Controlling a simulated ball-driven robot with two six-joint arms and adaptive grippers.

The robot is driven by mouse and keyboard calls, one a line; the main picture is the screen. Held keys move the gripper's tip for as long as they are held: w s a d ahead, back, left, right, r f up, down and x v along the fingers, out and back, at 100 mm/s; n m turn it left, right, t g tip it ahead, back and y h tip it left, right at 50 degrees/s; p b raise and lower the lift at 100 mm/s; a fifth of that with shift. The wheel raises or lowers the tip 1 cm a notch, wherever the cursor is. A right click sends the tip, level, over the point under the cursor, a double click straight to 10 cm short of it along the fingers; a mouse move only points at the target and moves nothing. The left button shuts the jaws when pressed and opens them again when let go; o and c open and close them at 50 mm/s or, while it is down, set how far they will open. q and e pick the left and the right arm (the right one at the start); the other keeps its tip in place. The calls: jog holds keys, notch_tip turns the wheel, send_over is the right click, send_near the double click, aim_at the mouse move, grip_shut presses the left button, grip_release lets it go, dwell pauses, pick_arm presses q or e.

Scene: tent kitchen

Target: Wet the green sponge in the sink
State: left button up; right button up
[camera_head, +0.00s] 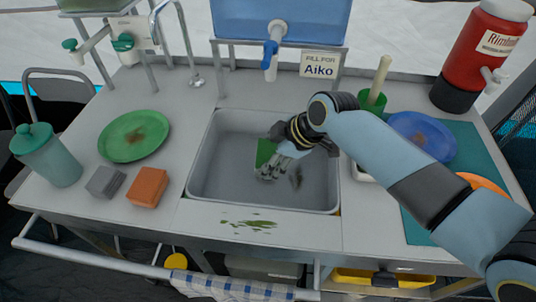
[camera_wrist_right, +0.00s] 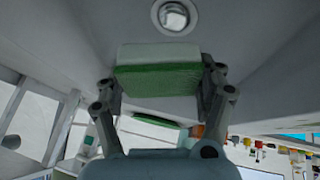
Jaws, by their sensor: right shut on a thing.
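The green sponge (camera_head: 264,150) is inside the grey sink basin (camera_head: 225,120), partly hidden behind my right gripper (camera_head: 270,170) in the head view. In the right wrist view, the sponge (camera_wrist_right: 158,78) sits between the two fingers of the gripper (camera_wrist_right: 160,85), with a pale layer and a green layer showing. The gripper is shut on it, low in the basin. I cannot tell whether the sponge touches the basin floor. The drain (camera_wrist_right: 174,15) shows just beyond the sponge in the wrist view. My left gripper is not in view.
A blue water tank (camera_head: 300,30) with a tap (camera_head: 270,65) stands behind the sink. A grey sponge (camera_head: 106,181), an orange sponge (camera_head: 148,187), a green plate (camera_head: 134,136) and a teal bottle (camera_head: 48,155) are left. A blue plate (camera_head: 422,138) and red dispenser (camera_head: 480,50) are right.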

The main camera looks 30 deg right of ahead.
aim_at(269, 153)
jog(key=shift+r+p, duration=4)
jog(key=shift+r, duration=0.35)
notch_tip(269, 153, up, 4)
jog(key=p, duration=0.4)
jog(key=shift+s, duration=0.15)
